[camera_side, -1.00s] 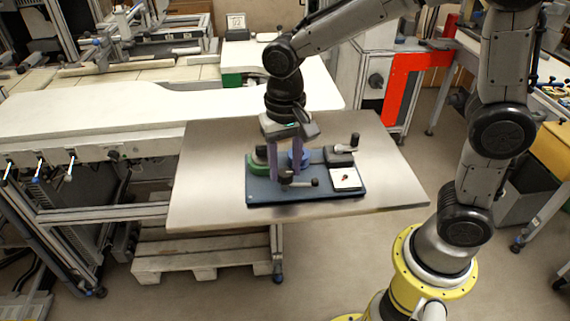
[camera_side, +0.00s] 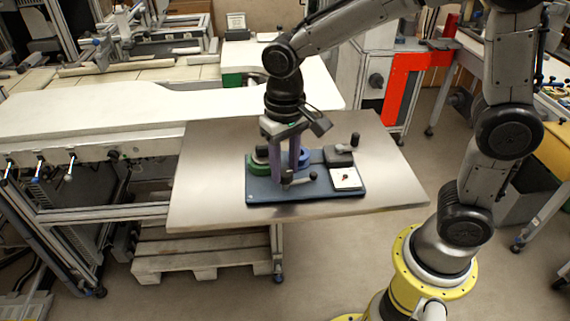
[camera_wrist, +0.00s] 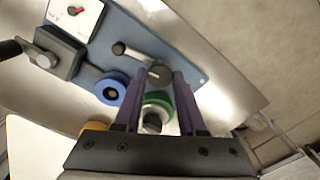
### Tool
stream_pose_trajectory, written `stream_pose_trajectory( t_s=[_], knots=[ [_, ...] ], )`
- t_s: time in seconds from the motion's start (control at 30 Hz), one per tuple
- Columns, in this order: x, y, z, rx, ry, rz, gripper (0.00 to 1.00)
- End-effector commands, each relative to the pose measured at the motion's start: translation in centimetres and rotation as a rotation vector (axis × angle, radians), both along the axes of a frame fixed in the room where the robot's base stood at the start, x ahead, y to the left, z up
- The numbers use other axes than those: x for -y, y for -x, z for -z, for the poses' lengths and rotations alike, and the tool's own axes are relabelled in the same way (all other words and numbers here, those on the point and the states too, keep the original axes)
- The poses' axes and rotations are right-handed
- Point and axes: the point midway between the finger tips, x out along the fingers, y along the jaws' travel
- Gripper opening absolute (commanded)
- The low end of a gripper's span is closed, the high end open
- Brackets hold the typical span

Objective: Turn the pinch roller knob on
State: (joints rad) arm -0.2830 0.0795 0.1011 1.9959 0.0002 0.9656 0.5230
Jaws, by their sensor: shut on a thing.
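A dark grey lever knob (camera_side: 301,182) with a round tip sits at the front edge of the blue baseplate (camera_side: 262,197). In the wrist view, its round hub (camera_wrist: 159,75) is between the purple fingertips and its arm points up and left to the dark tip (camera_wrist: 118,48). My gripper (camera_side: 286,176) points down and is shut on this hub. The wrist view also shows my gripper (camera_wrist: 157,78).
A second dark block with a crank (camera_side: 340,157) stands at the plate's back right. A white square panel (camera_side: 346,178) lies in front of it. The grey table (camera_side: 385,180) is bare around the plate.

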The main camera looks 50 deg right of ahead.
Motion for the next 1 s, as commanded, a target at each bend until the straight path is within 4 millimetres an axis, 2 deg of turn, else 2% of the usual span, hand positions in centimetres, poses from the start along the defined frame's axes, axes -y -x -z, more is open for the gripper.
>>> stream_pose_trajectory(
  t_s=[0.5, 0.7, 1.0],
  knots=[
    [-0.07, -0.04, -0.1, 0.002, 0.0, -0.459, 0.0],
    [-0.1, -0.07, -0.15, 0.003, 0.0, -0.578, 0.0],
    [-0.1, -0.04, -0.12, 0.002, 0.0, -0.666, 0.0]
  ],
)
